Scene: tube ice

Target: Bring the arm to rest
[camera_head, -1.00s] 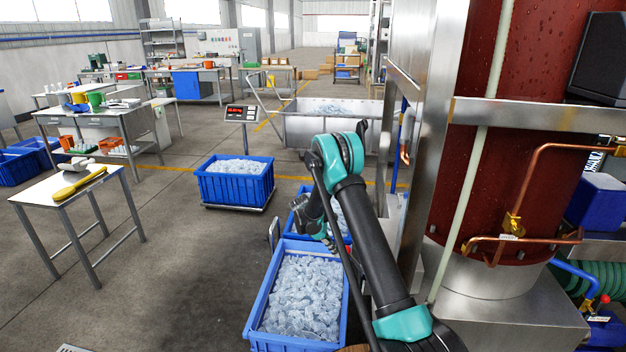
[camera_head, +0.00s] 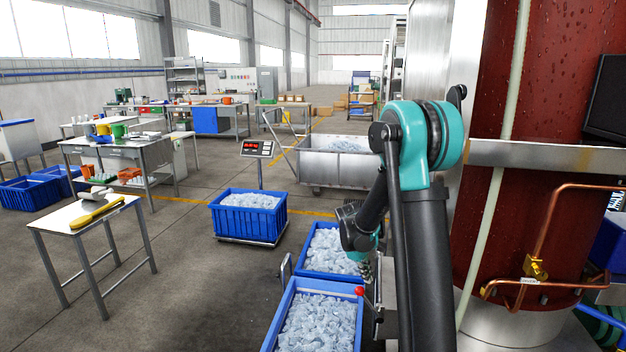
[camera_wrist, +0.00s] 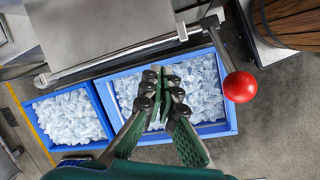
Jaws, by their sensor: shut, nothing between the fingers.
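My arm, teal and black, rises at the right of centre in the head view and bends down at its wrist. My gripper (camera_wrist: 163,82) is shut and empty in the wrist view, its green fingers close together. In that view it appears over a blue crate of ice (camera_wrist: 218,128), above the ice and apart from it as far as I can tell. In the head view my gripper (camera_head: 366,268) is small and partly hidden, beside the arm and above the crates.
A red-knobbed lever (camera_wrist: 240,87) is close right of my gripper. A steel housing (camera_wrist: 100,30) and a wooden barrel (camera_wrist: 290,22) are near. The red column (camera_head: 520,100) stands right of my arm. A blue crate on a scale (camera_head: 249,222) and a table (camera_head: 70,215) stand left; floor between is open.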

